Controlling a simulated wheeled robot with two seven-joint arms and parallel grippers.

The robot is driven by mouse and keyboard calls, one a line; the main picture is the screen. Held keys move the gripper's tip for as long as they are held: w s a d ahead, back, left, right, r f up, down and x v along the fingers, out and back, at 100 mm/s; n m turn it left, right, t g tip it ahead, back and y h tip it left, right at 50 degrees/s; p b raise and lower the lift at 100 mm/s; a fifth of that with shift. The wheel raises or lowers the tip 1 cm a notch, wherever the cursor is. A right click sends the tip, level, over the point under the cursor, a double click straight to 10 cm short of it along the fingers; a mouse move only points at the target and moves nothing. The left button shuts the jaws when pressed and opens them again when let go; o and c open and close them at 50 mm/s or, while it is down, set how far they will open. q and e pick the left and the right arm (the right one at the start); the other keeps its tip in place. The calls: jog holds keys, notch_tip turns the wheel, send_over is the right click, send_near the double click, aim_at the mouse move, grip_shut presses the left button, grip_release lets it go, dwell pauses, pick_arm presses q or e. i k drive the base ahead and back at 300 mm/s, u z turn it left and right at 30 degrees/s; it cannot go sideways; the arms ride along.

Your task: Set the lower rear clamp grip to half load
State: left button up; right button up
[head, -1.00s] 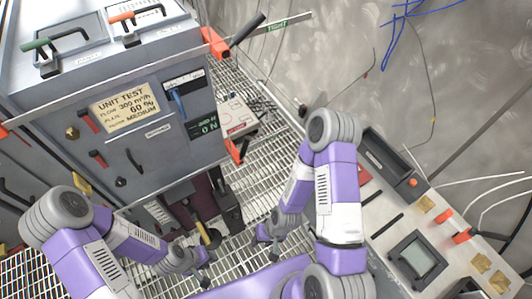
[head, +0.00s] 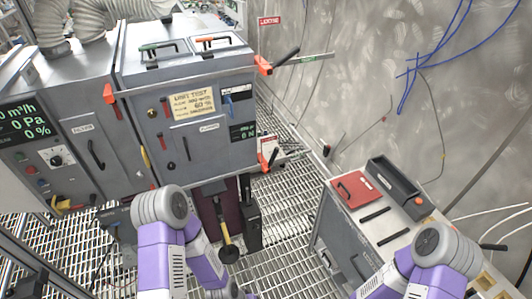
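The grey test cabinet (head: 215,145) has orange clamps on its edges. At its lower right corner is an orange clamp (head: 268,155) with a dark grip (head: 276,156) and a pale plate behind it. I take this to be the lower rear clamp; its scale is too small to read. An upper right orange clamp (head: 263,65) has a black grip (head: 286,56) pointing up and right beside a pale bar with a green label. Both my arms are low in the view, away from the clamps. Neither gripper's fingers show; they are past the bottom edge or hidden behind the arms.
Another orange clamp (head: 109,94) sits at the cabinet's left edge. A red LOOSE sign (head: 269,21) is above. A bench (head: 345,225) with a red panel (head: 356,189) stands at right. Grating floor (head: 285,205) lies between.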

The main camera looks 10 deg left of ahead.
aim_at(276, 151)
jog(key=u, duration=0.7)
jog(key=i, duration=0.8)
jog(key=u, duration=0.25)
